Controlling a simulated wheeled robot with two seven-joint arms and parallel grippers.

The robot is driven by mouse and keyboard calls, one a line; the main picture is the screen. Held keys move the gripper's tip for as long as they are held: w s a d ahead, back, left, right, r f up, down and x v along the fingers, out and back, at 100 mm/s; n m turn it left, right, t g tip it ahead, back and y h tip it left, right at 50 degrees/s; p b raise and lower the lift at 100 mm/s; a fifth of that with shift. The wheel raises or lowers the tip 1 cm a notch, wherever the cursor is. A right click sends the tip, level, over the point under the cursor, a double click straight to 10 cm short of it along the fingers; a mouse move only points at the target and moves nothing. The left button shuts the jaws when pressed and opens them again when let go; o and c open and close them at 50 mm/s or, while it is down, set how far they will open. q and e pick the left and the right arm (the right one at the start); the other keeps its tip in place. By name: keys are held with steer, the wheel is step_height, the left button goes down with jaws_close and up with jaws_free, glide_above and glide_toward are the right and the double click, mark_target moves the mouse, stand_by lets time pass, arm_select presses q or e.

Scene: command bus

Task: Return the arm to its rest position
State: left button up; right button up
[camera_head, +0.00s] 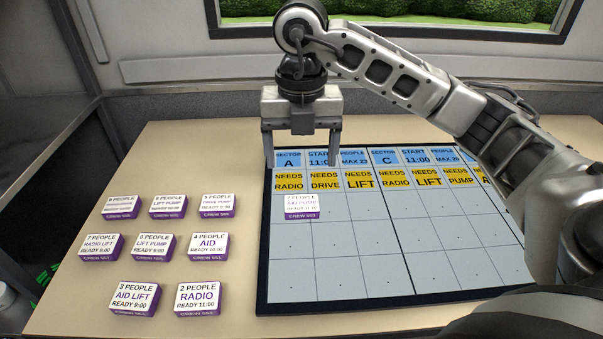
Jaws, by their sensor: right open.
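My right arm reaches in from the right side of the head view. Its gripper (301,150) points down above the top left part of the planning board (340,270), with its two fingers apart and nothing between them. The fingers hang over the blue and yellow header cards. One white and purple crew card (302,206) lies on the board below the yellow header row, just in front of the gripper and apart from it. The gripper hides part of the board's top left edge. My left gripper does not show.
Several crew cards lie on the table (240,315) left of the board, among them an AID card (209,247) and a RADIO card (198,298). A grey wall with a window (420,15) stands behind the table. My right arm covers the board's right part.

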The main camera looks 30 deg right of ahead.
steer(key=shift+r, duration=1)
